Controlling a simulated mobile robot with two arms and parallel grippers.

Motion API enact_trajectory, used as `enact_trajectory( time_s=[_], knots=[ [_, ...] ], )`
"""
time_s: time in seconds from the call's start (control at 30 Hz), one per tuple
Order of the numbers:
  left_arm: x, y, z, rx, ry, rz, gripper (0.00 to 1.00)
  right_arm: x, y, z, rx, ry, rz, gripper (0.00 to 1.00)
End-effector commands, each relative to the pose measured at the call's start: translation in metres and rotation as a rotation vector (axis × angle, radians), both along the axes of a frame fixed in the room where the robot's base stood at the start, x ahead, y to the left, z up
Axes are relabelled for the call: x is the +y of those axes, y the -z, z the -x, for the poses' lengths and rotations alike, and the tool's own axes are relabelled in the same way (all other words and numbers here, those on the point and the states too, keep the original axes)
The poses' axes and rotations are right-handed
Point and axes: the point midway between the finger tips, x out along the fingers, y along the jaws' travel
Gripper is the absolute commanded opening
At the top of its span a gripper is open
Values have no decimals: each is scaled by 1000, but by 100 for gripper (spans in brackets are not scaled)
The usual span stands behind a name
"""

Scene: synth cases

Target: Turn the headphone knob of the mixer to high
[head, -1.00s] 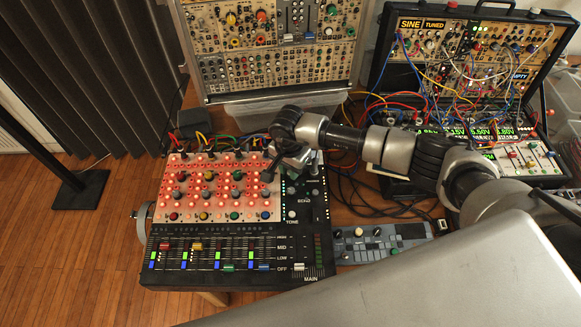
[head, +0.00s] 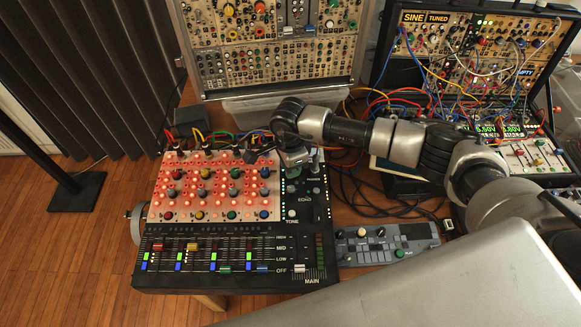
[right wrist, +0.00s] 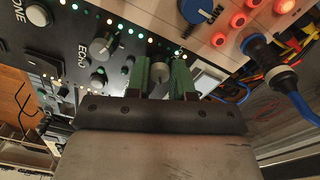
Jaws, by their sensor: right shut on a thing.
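The mixer (head: 235,283) is a black console with a red-lit knob panel at left and a dark strip at right marked ECHO and TONE. My right gripper (head: 294,160) is over the upper end of that strip. In the right wrist view, my right gripper (right wrist: 162,72) has its green fingers on either side of a small grey knob (right wrist: 159,72) and is shut on it. I cannot read a label on this knob, and its turn is not clear. In the head view it is hidden under the gripper. My left gripper is out of view.
A larger grey knob (right wrist: 105,45) near ECHO and a blue plug (right wrist: 258,48) are close to the fingers. Cables (head: 225,137) crowd the mixer's back edge. A small grey controller (head: 385,244) lies to its right. Synth cases (head: 275,50) stand behind.

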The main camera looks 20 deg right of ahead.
Motion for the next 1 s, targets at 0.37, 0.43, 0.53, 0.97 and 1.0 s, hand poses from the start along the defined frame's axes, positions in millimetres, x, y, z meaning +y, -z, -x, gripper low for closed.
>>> enact_trajectory(
  time_s=[0.37,0.43,0.53,0.97,1.0],
  knots=[
    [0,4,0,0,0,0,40,-1,-1,-1,-2,84,1,0],
    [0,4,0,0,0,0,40,-1,-1,-1,-2,86,1,0],
    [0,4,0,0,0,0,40,-1,-1,-1,-2,86,1,0],
    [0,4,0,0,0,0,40,0,-1,0,-1,84,1,48],
    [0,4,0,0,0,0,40,0,-1,0,-1,84,1,48]
  ],
)
